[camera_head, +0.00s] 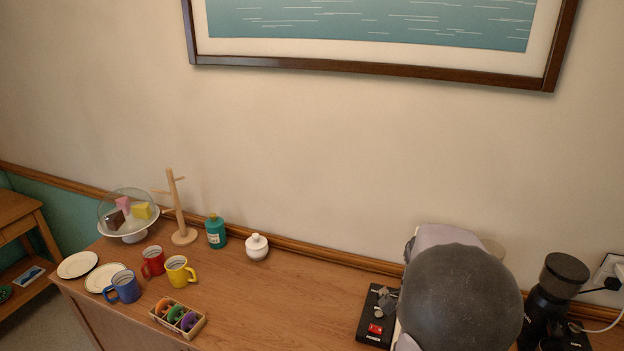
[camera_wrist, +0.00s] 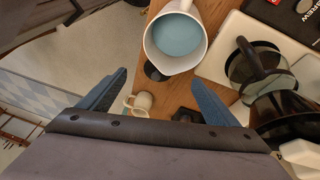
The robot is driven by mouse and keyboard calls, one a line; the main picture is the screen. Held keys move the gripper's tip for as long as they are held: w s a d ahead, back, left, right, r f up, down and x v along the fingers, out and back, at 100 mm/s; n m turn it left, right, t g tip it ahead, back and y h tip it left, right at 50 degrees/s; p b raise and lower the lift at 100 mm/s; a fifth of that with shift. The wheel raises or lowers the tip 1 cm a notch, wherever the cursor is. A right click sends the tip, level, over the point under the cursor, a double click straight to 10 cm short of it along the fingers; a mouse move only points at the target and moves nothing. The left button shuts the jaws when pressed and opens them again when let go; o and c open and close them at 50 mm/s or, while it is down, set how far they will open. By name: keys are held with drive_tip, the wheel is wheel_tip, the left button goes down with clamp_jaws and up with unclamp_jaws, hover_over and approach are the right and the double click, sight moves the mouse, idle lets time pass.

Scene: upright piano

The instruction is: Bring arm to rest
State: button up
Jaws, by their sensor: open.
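My arm (camera_head: 460,295) fills the lower right of the head view, and its gripper end is hidden there. In the wrist view my gripper (camera_wrist: 158,85) is open, its two blue fingers spread wide with nothing held between them. A white jug (camera_wrist: 176,40) with a blue-grey inside shows beyond the fingertips. A small cream cup (camera_wrist: 139,104) shows between the fingers, lower down. I cannot tell whether either finger touches anything.
A glass-and-black carafe (camera_wrist: 250,65) is at right in the wrist view. In the head view, mugs (camera_head: 152,262), a wooden mug tree (camera_head: 177,205), a domed cake stand (camera_head: 128,215) and a black grinder (camera_head: 555,290) stand on the wooden top. Its middle (camera_head: 290,300) is clear.

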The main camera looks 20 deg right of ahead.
drive_tip(key=w+a+r+n+t+y+p, duration=0.1)
drive_tip(key=w+a+r+n+p, duration=0.15)
drive_tip(key=a+n, duration=0.6)
drive_tip(key=w+a+r+n+t+y+p, duration=0.1)
drive_tip(key=a+n+p, duration=0.2)
drive_tip(key=a+n, duration=0.6)
drive_tip(key=w+a+r+n+t+p, duration=0.1)
drive_tip(key=a+r+n+p, duration=0.15)
drive_tip(key=a+n, duration=0.7)
wheel_tip(320, 180, down, 45)
drive_tip(key=a+m+b, duration=0.1)
drive_tip(key=m+b, duration=0.1)
drive_tip(key=b, duration=4.2)
drive_tip(key=shift+w, duration=0.2)
